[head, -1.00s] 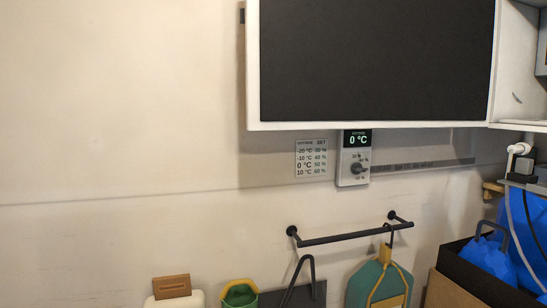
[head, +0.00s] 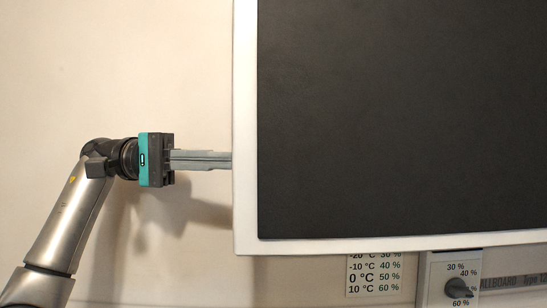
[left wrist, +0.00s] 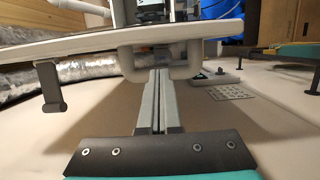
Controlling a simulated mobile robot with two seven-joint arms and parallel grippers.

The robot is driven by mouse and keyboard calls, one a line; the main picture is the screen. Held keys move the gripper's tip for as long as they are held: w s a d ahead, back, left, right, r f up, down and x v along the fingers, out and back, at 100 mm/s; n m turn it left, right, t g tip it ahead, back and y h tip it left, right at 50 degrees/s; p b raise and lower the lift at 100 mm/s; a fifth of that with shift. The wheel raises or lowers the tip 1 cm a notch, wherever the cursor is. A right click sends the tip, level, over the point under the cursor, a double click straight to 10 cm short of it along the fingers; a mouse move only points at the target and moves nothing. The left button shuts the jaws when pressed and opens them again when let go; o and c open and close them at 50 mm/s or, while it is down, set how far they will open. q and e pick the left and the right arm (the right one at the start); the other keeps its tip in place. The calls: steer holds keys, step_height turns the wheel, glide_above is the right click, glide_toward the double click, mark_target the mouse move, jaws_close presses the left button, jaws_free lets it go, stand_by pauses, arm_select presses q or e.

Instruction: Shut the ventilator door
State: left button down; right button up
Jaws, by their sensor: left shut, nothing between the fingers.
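The ventilator door (head: 370,120) is a large panel with a dark face and a white frame. It stands open, in front of the pale wall. My left gripper (head: 222,160) comes in from the left, its fingers closed together and reaching behind the door's left edge, so the tips are hidden in the head view. In the left wrist view the white door (left wrist: 85,43) spans the top, with a pale tubular handle (left wrist: 185,68) on its wall-facing side. The shut fingers (left wrist: 157,76) point at the handle; I cannot tell if they touch it. My right gripper is not in view.
A thermostat with a knob (head: 458,288) and a temperature chart (head: 375,278) sit on the wall below the door. A silvery duct (left wrist: 95,82) and a dark bracket (left wrist: 50,88) show in the left wrist view. The wall at left is bare.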

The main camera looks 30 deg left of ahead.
mark_target(281, 162)
arm_select(q)
steer(key=x, duration=0.4)
steer(key=shift+s+d+p, duration=0.1)
steer(key=shift+s+p, duration=0.25)
steer(key=shift+p, duration=0.05)
steer(key=p+x, duration=0.1)
steer(key=x, duration=0.3)
steer(key=shift+w, duration=0.1)
steer(key=shift+w+d, duration=0.25)
steer(key=shift+d, duration=0.4)
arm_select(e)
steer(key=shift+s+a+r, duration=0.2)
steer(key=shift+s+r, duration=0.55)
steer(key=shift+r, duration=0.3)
arm_select(q)
steer(key=shift+f, duration=0.1)
